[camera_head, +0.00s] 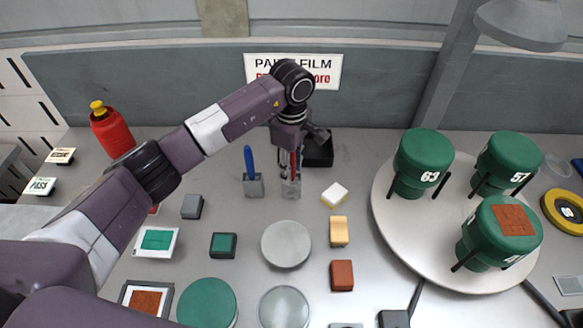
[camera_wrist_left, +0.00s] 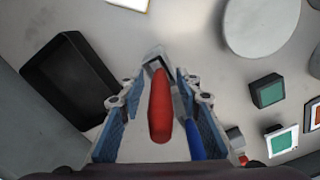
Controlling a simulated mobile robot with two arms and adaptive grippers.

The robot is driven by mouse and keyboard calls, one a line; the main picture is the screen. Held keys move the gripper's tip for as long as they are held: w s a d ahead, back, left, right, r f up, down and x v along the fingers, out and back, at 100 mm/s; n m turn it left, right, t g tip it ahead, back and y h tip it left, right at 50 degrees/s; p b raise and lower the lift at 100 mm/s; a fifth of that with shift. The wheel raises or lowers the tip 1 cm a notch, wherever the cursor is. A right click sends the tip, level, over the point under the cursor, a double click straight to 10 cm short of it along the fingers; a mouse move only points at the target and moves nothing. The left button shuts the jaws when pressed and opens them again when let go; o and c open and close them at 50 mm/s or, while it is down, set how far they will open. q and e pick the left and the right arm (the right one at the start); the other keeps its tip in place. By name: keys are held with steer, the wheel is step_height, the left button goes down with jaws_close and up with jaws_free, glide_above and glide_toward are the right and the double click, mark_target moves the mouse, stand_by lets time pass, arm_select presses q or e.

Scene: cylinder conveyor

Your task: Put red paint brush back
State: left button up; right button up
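The red paint brush (camera_wrist_left: 160,105) stands with its red handle between the fingers of my left gripper (camera_wrist_left: 160,82). Gaps show between the handle and both finger pads, so the gripper looks open around it. A grey holder block (camera_wrist_left: 155,60) shows beyond the handle. In the head view my left gripper (camera_head: 290,188) points down over the table and largely hides the red brush (camera_head: 293,160). The blue paint brush (camera_head: 249,160) stands in a grey holder (camera_head: 254,186) just left of the gripper. My right gripper is not in view.
A black open bin (camera_head: 318,152) is close behind the gripper. A white-yellow block (camera_head: 334,195), an orange block (camera_head: 338,231) and a grey disc (camera_head: 286,244) lie nearby. A round turntable (camera_head: 388,215) with green canisters stands at right. A red bottle (camera_head: 111,132) is at left.

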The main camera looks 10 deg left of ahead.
arm_select(q)
steer(key=shift+r, duration=0.1)
step_height(320, 180, up, 11)
steer(key=b, duration=0.4)
steer(key=shift+r, duration=0.55)
